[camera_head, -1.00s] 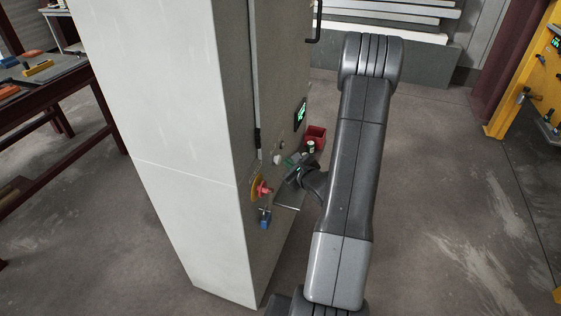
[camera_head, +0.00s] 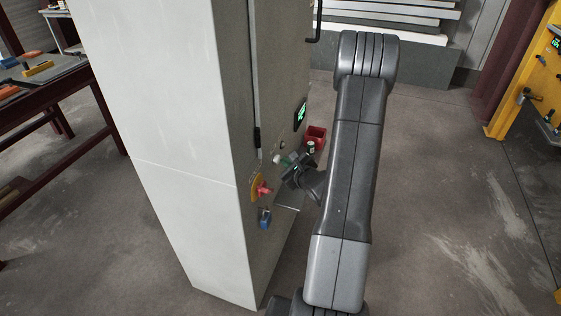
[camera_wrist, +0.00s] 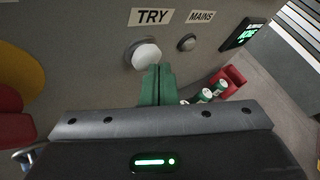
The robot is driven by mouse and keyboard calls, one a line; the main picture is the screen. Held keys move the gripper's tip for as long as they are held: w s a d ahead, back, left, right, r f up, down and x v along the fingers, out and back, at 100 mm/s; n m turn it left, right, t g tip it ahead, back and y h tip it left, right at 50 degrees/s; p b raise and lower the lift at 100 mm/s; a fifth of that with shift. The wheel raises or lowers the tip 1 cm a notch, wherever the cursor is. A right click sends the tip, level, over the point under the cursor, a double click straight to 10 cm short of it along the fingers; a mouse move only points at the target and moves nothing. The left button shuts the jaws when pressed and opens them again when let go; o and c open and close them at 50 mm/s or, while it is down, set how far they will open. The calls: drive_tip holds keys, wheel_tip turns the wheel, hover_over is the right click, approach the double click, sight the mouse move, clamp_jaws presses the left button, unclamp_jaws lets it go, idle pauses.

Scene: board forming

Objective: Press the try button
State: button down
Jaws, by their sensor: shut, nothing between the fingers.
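The try button (camera_wrist: 145,55) is a round white cap on the grey panel, below the TRY label (camera_wrist: 152,17) in the wrist view. In the head view it is a small pale spot (camera_head: 276,158) on the cabinet side. My gripper (camera_wrist: 158,70) has green fingers, shut together and empty. In the wrist view the fingertips are just below and right of the button's lower edge. I cannot tell whether they touch it. In the head view my gripper (camera_head: 285,161) is close to the panel beside the button.
A small dark knob (camera_wrist: 187,42) sits under the MAINS label. A lit green display (camera_wrist: 242,34) is farther right. A red-and-yellow knob (camera_head: 261,188) and blue padlock-like item (camera_head: 265,218) are below the button. A red bin (camera_head: 316,135) stands beyond my gripper. Open floor lies right.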

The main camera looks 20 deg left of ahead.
drive_tip(key=shift+d, duration=0.1)
drive_tip(key=shift+d+b, duration=0.3)
drive_tip(key=shift+d, duration=0.55)
drive_tip(key=d+b, duration=0.1)
drive_tip(key=d, duration=0.5)
drive_tip(key=shift+s+b, duration=0.15)
drive_tip(key=shift+b, duration=0.15)
idle(0.3)
drive_tip(key=shift+a+p, duration=0.5)
drive_tip(key=shift+a, duration=1.4)
